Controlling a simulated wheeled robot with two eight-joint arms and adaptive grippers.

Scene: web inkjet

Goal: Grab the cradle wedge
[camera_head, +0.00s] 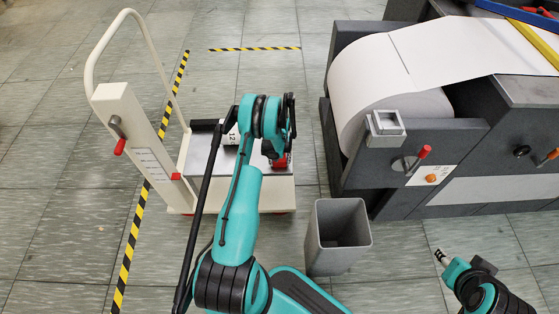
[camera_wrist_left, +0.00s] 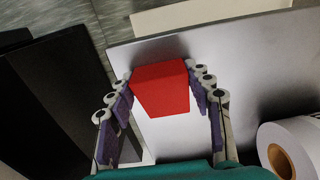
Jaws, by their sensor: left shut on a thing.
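The cradle wedge, a red block (camera_wrist_left: 162,90), sits between the fingers of my left gripper (camera_wrist_left: 160,78) in the left wrist view, over a grey metal plate. The fingers are closed against its sides. In the head view a small red part of the wedge (camera_head: 281,162) shows beneath my left gripper (camera_head: 279,152), over the bed of the cart (camera_head: 235,188). Whether the wedge touches the plate is unclear. My right gripper (camera_head: 441,257) is at the lower right, away from the wedge, too small to read.
The cart has a white post with a red-handled lever (camera_head: 119,146) and a tall rail. The press with a paper roll (camera_head: 373,88) is at right. A small roll (camera_wrist_left: 292,148) lies beside the wedge.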

